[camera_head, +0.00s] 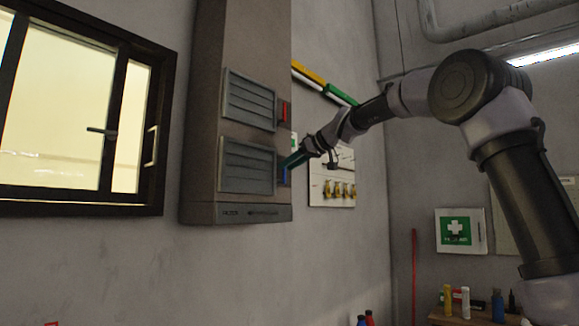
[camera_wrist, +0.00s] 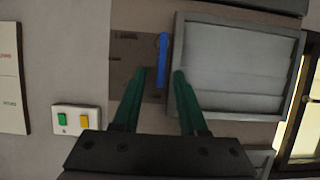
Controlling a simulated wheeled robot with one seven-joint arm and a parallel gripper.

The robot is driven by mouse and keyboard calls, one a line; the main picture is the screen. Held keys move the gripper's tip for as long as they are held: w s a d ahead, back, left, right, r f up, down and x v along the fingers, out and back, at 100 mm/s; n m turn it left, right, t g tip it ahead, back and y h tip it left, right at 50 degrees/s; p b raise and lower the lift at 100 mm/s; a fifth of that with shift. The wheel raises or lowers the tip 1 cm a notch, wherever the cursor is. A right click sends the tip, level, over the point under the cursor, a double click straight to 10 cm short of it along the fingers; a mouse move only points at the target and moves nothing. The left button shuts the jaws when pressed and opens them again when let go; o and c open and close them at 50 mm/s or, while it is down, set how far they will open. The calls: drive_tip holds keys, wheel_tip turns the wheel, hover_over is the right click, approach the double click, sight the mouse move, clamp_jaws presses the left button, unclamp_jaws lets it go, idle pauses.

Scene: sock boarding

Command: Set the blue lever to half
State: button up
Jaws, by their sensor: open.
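The blue lever (camera_wrist: 163,50) is a thin upright bar in the wrist view, on a brown plate (camera_wrist: 128,55) beside a grey louvred panel (camera_wrist: 235,65). In the camera_head view the lever is largely hidden behind my gripper (camera_head: 291,161), at the right side of the grey wall cabinet (camera_head: 215,120). In the wrist view my gripper (camera_wrist: 163,73) is open, with its two green fingers on either side of the lever's lower part as pictured. Whether a finger touches the lever is not clear.
A red lever (camera_head: 284,111) sits higher on the cabinet beside the upper louvred panel (camera_head: 249,99). A plate with green and yellow buttons (camera_wrist: 76,120) is nearby. A board with yellow hooks (camera_head: 331,178) hangs to the right. A dark-framed window (camera_head: 112,190) is at left.

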drive_tip(key=shift+w+a+f, duration=0.1)
drive_tip(key=shift+a, duration=0.1)
clamp_jaws()
drive_tip(key=shift+w, duration=0.1)
drive_tip(key=shift+w+d+f+m+g+y, duration=0.25)
drive_tip(key=shift+w+d+m+g+y, duration=0.3)
drive_tip(key=shift+m, duration=0.6)
drive_tip(key=shift+w+d+f+m+g+y, duration=0.2)
drive_tip(key=shift+w+d+m+g+y, duration=0.3)
drive_tip(key=shift+m, duration=0.65)
drive_tip(key=shift+a, duration=0.1)
